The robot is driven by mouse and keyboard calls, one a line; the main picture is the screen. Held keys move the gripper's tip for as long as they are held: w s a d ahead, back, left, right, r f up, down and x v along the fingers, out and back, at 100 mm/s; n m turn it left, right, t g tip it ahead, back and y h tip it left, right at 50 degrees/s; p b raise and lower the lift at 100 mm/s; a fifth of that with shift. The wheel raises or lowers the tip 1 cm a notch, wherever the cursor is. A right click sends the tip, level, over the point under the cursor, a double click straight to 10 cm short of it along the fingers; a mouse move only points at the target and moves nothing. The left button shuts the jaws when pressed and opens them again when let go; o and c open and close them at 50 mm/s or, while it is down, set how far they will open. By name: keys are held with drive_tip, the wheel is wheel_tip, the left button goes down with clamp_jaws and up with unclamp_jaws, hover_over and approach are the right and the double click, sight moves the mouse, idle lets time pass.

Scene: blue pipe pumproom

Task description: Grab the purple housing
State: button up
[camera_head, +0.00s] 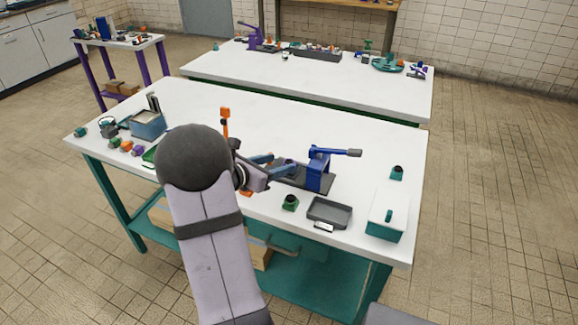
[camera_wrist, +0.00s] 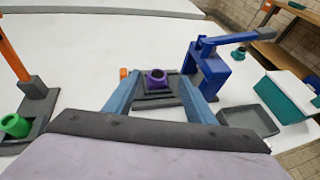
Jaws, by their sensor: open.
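The purple housing (camera_wrist: 157,77) is a short round part with an open top. In the wrist view it sits on the dark base plate (camera_wrist: 158,99) beside the blue press (camera_wrist: 207,72). My gripper (camera_wrist: 160,88) is open, with one blue finger to each side of the housing in the picture. I cannot tell whether the fingers touch it or how far above it they are. In the head view my gripper (camera_head: 275,164) is at the left of the blue press (camera_head: 319,170), and I cannot make out the housing there.
An orange-handled press (camera_head: 225,122) stands left of the gripper. A blue bin (camera_head: 148,125) is further left. The table's back middle is clear.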

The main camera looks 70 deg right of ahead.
sight(291, 160)
drive_tip(key=shift+f+p+x, duration=0.2)
drive_tip(key=shift+p+x, duration=0.25)
drive_tip(key=shift+x, duration=2.1)
drive_tip(key=shift+w, duration=0.2)
clamp_jaws()
drive_tip(key=shift+r, duration=0.1)
